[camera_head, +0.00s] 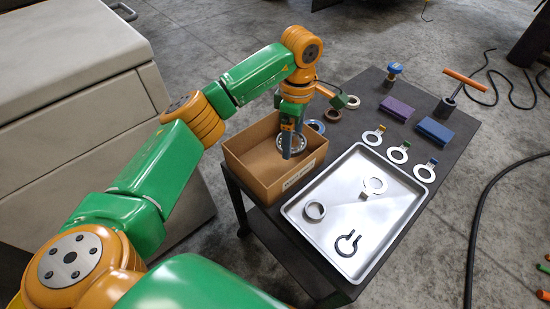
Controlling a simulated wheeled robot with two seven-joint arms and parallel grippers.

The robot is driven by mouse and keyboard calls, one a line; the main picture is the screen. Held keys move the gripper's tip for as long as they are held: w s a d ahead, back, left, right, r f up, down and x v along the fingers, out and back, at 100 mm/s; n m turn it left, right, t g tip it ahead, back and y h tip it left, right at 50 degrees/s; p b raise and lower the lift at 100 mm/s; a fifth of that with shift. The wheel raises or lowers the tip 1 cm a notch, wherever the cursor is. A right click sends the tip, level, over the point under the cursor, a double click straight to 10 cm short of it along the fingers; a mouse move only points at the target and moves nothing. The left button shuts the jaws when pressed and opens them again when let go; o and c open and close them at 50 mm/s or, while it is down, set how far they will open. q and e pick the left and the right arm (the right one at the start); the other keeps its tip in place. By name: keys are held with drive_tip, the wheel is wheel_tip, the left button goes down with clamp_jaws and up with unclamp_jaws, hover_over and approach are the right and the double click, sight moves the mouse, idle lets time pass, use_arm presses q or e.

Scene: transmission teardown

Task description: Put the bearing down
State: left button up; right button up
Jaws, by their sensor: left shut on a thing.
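My left gripper (287,150) points down into the open cardboard box (262,184) at the left end of the cart. It is shut on the bearing (299,143), a silver ring that shows beside the fingers. The bearing is within the box's outline; I cannot tell whether it touches the box floor. The fingers hide part of it. My right gripper is not in view.
Several rings lie behind the box. Tagged washers, purple (397,109) and blue (434,131) blocks and an orange-handled tool (466,80) stand farther right.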

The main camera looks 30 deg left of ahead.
use_arm(q)
hover_over(275, 163)
drive_tip(key=f, duration=0.5)
drive_tip(key=shift+d+b, duration=0.2)
drive_tip(key=shift+b, duration=0.2)
drive_tip(key=f, duration=0.3)
drive_tip(key=shift+s+a+f+b, duration=0.1)
drive_tip(key=shift+a+b, duration=0.1)
drive_tip(key=shift+b, duration=0.15)
drive_tip(key=shift+f, duration=0.1)
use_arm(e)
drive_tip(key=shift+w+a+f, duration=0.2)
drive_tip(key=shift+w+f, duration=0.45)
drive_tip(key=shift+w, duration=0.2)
use_arm(q)
drive_tip(key=shift+f, duration=0.1)
drive_tip(key=o, duration=1.4)
drive_tip(key=shift+r, duration=0.3)
wheel_tip(275, 163, up, 12)
drive_tip(key=p, duration=0.2)
drive_tip(key=shift+f+p, duration=0.15)
drive_tip(key=shift+p, duration=0.15)
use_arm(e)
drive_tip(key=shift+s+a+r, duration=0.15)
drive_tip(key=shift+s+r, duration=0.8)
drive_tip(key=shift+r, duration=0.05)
